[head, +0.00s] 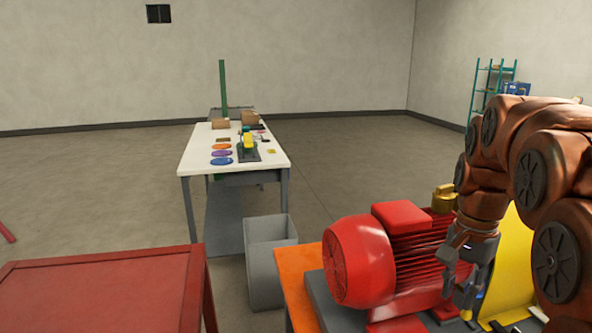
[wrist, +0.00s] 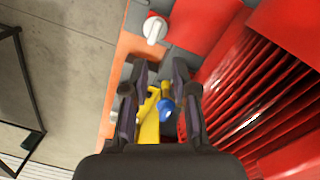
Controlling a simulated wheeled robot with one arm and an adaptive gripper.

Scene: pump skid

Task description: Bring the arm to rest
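My copper-coloured arm (head: 545,165) comes in from the right side of the head view and bends down beside the red motor (head: 360,262). My gripper (head: 463,292) points down close to the motor's right side. In the wrist view my gripper (wrist: 160,72) has its dark fingers apart. A yellow part (wrist: 150,120) and a blue knob (wrist: 166,108) show in the gap between the fingers. They look to be beyond the fingers, and I see no grip on them. Whether a finger touches anything cannot be told.
The motor stands on a grey base over an orange skid (head: 299,290), with a yellow guard (head: 512,262) at right. A grey bin (head: 268,262) and a red table (head: 105,295) stand left. A white-topped table (head: 205,150) stands farther back. Open floor lies behind the motor.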

